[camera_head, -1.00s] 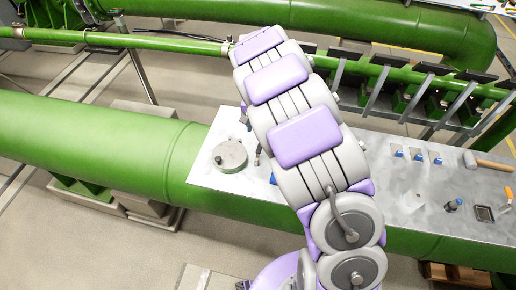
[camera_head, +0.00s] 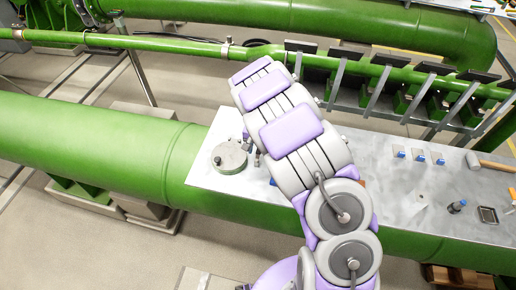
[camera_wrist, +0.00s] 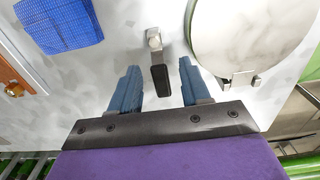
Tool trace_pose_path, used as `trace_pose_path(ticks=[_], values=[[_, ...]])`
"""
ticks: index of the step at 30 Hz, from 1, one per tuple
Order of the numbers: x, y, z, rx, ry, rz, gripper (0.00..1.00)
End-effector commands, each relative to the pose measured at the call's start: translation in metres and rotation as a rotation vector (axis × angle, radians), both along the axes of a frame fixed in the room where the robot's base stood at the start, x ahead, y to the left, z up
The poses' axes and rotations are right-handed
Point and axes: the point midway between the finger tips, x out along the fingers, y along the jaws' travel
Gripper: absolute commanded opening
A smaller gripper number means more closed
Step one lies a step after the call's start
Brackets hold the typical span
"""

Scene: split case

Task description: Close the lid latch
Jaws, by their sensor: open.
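A round, pale lid (camera_wrist: 250,35) lies at the upper right of the wrist view, with a small metal clasp or hinge (camera_wrist: 239,81) on its near edge. A small lever with a pale metal head and black grip (camera_wrist: 159,78) lies left of the lid, apart from its rim; it looks like the latch. My gripper (camera_wrist: 159,66) is open. Its two blue fingers sit either side of the black grip, with gaps on both sides. In the head view the round, grey-green case (camera_head: 230,157) stands at the table's left end. My arm hides part of the area beside it.
A blue block (camera_wrist: 60,25) and a brown piece with a brass knob (camera_wrist: 16,88) lie left in the wrist view. The metal table (camera_head: 395,195) carries small blue-grey blocks (camera_head: 418,156) and a hammer (camera_head: 490,162) at right. Green pipes (camera_head: 90,145) run alongside.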

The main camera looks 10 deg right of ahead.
Motion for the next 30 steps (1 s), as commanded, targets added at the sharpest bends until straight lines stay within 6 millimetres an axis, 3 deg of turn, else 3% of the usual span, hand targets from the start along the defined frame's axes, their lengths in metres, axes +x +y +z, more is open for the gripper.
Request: trace_pose_path(ticks=[2,17,30], values=[[0.0001,0.0,0.0002,0.0,0.0,0.0,0.47],[0.0001,0.0002,0.0003,0.0,0.0,0.0,0.0],[0.0002,-0.0001,0.0005,0.001,0.0,0.001,0.0]])
